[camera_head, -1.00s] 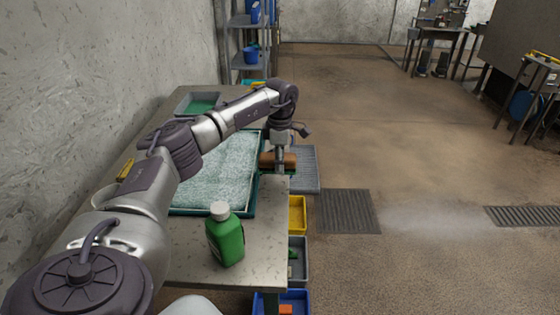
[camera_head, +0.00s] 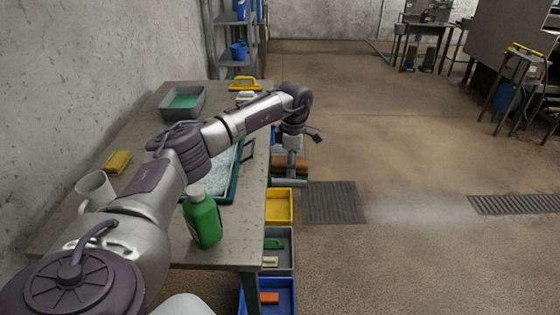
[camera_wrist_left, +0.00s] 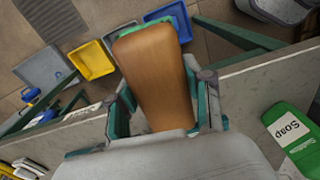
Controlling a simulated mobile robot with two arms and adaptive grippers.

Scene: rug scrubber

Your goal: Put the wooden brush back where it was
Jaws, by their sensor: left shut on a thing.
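My left gripper (camera_head: 290,158) reaches over the table and hangs just off its right edge. It is shut on the wooden brush (camera_head: 291,168). In the left wrist view the brush (camera_wrist_left: 156,72) shows a smooth brown wooden back between the two fingers, with green bristles (camera_wrist_left: 183,22) showing past its far end. It is held above the floor-side bins. A yellow bin (camera_head: 279,205), a grey bin (camera_head: 284,240) and a blue bin (camera_head: 284,292) stand in a row beside the table. My right gripper is not in view.
The table (camera_head: 170,240) holds a green soap bottle (camera_head: 203,218), a white mug (camera_head: 95,189), a yellow sponge (camera_head: 117,161), a teal-rimmed tray (camera_head: 238,172) with a rug and a grey basin (camera_head: 183,103).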

